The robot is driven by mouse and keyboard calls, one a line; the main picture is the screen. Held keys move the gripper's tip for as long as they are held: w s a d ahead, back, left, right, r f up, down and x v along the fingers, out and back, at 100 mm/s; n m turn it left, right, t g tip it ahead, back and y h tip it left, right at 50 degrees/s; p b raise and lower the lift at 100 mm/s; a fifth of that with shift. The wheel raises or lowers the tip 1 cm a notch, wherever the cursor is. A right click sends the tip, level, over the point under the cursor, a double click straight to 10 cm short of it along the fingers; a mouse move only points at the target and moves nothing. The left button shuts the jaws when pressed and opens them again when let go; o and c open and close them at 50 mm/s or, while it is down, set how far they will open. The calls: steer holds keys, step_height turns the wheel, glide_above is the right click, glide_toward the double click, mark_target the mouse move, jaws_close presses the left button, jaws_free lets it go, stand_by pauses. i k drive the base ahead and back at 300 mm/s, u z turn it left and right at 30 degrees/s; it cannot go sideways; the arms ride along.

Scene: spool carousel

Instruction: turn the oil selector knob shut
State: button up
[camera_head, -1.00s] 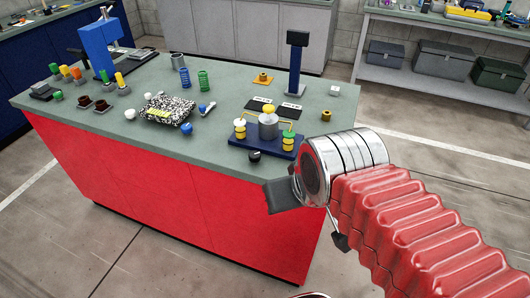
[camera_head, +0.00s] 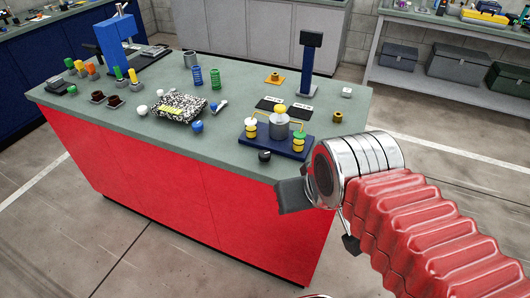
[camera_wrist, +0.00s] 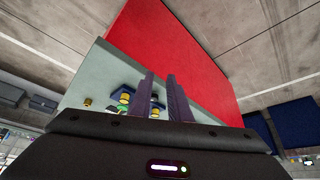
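The grey-green bench top (camera_head: 235,85) has a red front. A dark post (camera_head: 309,62) stands behind the blue base, and a brass piece (camera_head: 337,116) lies to its right. Open floor is at right.

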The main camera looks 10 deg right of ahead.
mark_target(264, 156)
steer(key=u, duration=0.9)
steer(key=k, duration=0.85)
steer(key=z, duration=0.65)
steer(key=i, duration=1)
